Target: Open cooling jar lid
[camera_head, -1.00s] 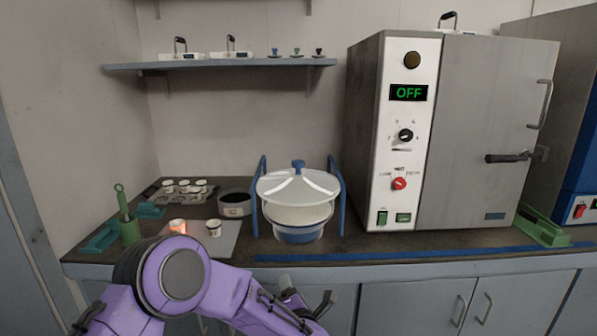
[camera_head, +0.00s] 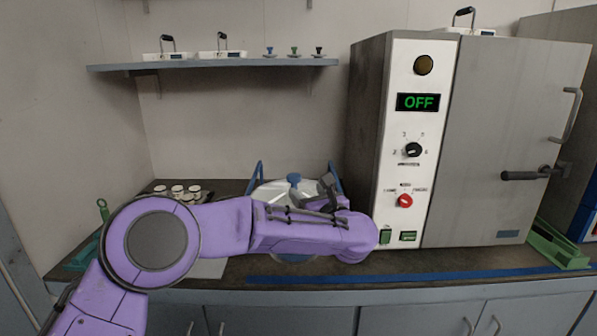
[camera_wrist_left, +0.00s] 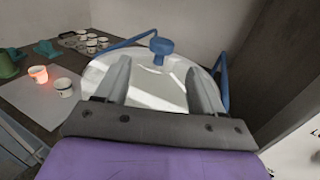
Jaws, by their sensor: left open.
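The cooling jar's white lid (camera_head: 268,192) with its blue knob (camera_head: 294,178) sits on the jar, between two blue side handles. My left arm hides most of the jar in the head view. In the left wrist view the lid (camera_wrist_left: 155,95) lies beyond the fingers, and its blue knob (camera_wrist_left: 161,47) stands past the fingertips, a little right of centre between them. My left gripper (camera_head: 328,186) is by the jar's right side in the head view. In the left wrist view the left gripper (camera_wrist_left: 160,80) is open, with nothing between its fingers. My right gripper is not in view.
A grey oven (camera_head: 368,110) reading OFF stands close to the right of the jar. Small white cups (camera_head: 178,190) stand at the back left. In the wrist view a glowing cup (camera_wrist_left: 38,75) stands on a pale sheet (camera_wrist_left: 45,97). A shelf (camera_head: 215,64) hangs above.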

